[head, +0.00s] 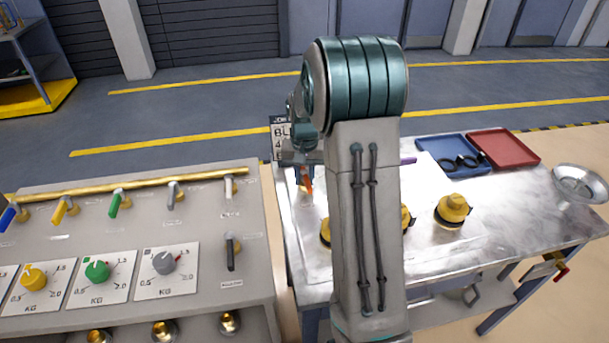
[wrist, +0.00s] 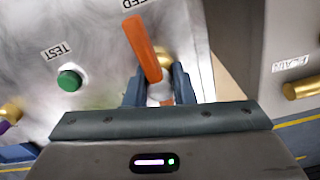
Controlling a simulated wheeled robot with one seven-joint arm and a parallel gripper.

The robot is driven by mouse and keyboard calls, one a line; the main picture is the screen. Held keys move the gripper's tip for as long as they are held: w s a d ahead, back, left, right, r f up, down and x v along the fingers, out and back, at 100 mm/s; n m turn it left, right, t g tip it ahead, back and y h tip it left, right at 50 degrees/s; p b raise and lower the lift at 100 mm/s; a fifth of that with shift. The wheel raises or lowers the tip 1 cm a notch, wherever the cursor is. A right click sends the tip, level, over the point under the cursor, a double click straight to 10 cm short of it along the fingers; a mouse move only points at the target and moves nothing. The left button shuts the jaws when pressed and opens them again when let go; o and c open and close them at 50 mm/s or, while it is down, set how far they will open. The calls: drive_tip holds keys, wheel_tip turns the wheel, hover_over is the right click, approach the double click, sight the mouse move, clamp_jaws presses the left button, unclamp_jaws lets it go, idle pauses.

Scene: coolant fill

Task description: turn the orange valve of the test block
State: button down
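The orange valve (wrist: 142,48) is a long orange lever on a brass fitting in the wrist view, next to a partly cut-off label ending in "EED". My gripper (wrist: 158,78) has its two dark blue fingers on either side of the lever's lower part. Gaps show beside the lever, so the fingers look open. A pale piece and a bit more orange show between the fingers, close to the palm. In the head view the lever (head: 307,184) is a small orange piece just below my gripper (head: 303,160); my arm hides much of the test block.
A green button (wrist: 69,80) beside a "TEST" label is left of the lever. A brass fitting (wrist: 303,87) is at the right. In the head view, a bench (head: 130,215) with coloured valves and dials stands left. Yellow-topped parts (head: 453,209), blue (head: 450,146) and red trays (head: 503,147) are right.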

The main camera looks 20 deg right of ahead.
sight(304, 171)
drive_tip(key=shift+n, duration=0.3)
drive_tip(key=n, duration=0.3)
drive_tip(key=shift+n+b, duration=0.35)
drive_tip(key=shift+n, duration=0.05)
drive_tip(key=n, duration=0.9)
drive_tip(key=shift+r, duration=0.1)
drive_tip(key=shift+w+n+p, duration=0.1)
drive_tip(key=shift+n+p, duration=0.3)
drive_tip(key=shift+n, duration=1.8)
drive_tip(key=c, duration=1.2)
unclamp_jaws()
wheel_tip(304, 171, up, 14)
